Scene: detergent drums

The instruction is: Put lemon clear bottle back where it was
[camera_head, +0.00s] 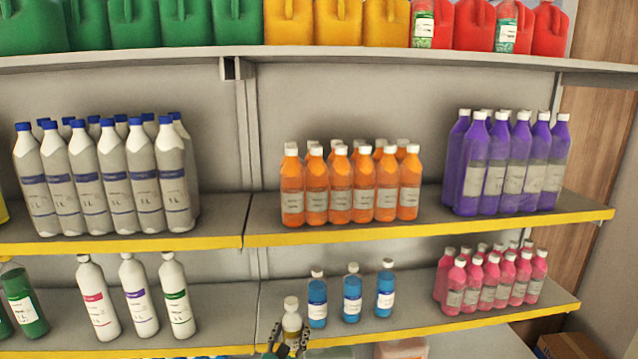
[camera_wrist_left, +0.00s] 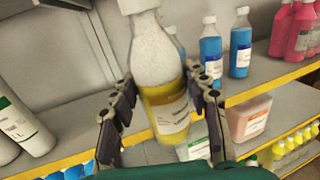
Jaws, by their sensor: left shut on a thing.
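The lemon clear bottle (camera_head: 291,319) is a clear bottle with a white cap, yellow liquid in its lower part and a pale label. My left gripper (camera_head: 289,342) comes in from the bottom edge of the head view and is shut on it. In the left wrist view the bottle (camera_wrist_left: 160,75) stands between the two dark fingers of the gripper (camera_wrist_left: 165,98), tilted a little, with its cap cut off by the top edge. It is in front of the lower shelf (camera_head: 400,324), left of the blue bottles. I cannot tell whether its base touches anything. My right gripper is not in view.
Blue bottles (camera_head: 352,296) stand just right of the held bottle, pink bottles (camera_head: 490,284) farther right. White bottles (camera_head: 138,298) stand to the left, with bare shelf (camera_head: 228,306) between. Orange bottles (camera_head: 341,192) fill part of the shelf above. Its yellow edge (camera_head: 420,226) overhangs.

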